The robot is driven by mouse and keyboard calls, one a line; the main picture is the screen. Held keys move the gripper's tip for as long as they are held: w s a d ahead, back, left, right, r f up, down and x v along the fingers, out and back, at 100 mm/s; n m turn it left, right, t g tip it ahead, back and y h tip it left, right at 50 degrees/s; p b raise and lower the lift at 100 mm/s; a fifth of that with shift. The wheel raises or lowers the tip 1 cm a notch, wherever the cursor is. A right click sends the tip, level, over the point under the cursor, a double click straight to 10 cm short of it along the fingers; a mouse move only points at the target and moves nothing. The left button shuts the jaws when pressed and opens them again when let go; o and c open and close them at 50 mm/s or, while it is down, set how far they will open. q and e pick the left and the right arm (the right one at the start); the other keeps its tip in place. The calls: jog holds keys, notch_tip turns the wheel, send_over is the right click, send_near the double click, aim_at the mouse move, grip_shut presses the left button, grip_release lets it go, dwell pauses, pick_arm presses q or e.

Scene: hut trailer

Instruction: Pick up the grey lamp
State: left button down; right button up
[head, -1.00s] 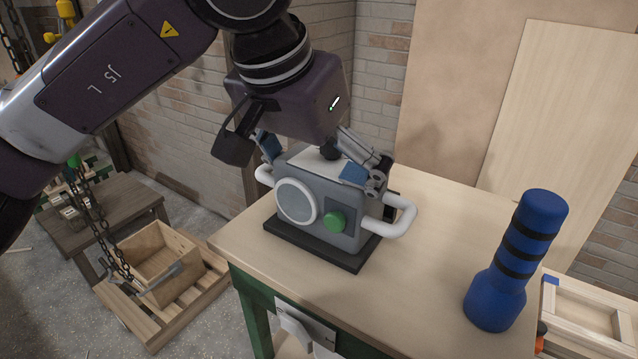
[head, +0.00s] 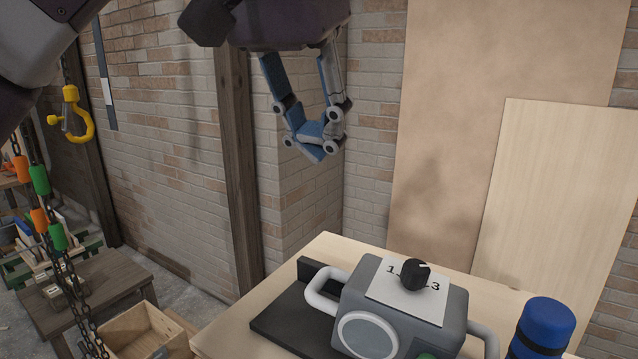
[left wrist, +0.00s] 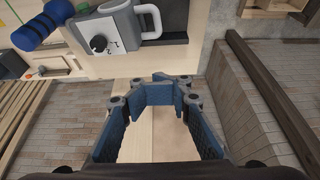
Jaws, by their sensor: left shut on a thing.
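The grey lamp (head: 405,312) is a boxy grey body with a round pale lens, a white handle on each side and a black knob on a white panel on top. It is at the bottom of the head view, cut off by the frame edge. Black plate (head: 285,328) shows to its left. The lamp (left wrist: 122,22) is also at the top of the left wrist view. My left gripper (head: 315,142) is raised well above and behind the lamp, apart from it. Its blue fingers meet at the tips (left wrist: 163,88), with nothing visible between them. My right gripper is out of view.
A blue ribbed torch (head: 545,325) stands right of the lamp on the wooden tabletop (head: 335,247). Boards (head: 550,190) lean on the brick wall behind. A yellow hook (head: 75,115) and chains hang at left. Open air surrounds the gripper.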

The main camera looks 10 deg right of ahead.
pick_arm(q)
jog(key=shift+r, duration=0.55)
jog(key=c, duration=0.6)
grip_release()
jog(key=shift+o, duration=0.2)
jog(key=shift+r, duration=0.1)
